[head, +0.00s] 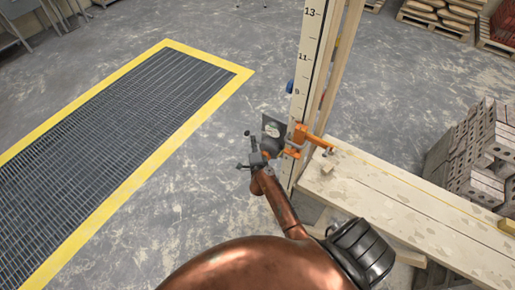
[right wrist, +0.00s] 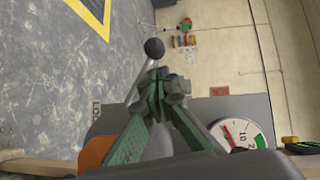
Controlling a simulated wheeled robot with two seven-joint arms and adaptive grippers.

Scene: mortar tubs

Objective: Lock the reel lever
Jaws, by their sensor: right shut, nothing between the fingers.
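The reel lever, a thin metal rod with a black ball knob (right wrist: 153,48), stands up from the grey reel housing (right wrist: 258,108) in the right wrist view. Its rod runs down just left of my fingers; I cannot tell whether they touch. My right gripper (right wrist: 165,78) is shut and empty, its green fingertips together just below the knob. A "LOC" marking and a round dial (right wrist: 240,134) show on the housing. In the head view my right gripper (head: 257,158) is small, beside a grey plate and an orange clamp (head: 297,140) on the post. My left gripper is out of view.
A tall post with a number scale (head: 308,50) rises behind the clamp. A wooden plank bench (head: 400,210) stretches to the right, with grey blocks (head: 472,150) beyond. A yellow-edged floor grate (head: 120,120) lies left; the floor between is clear.

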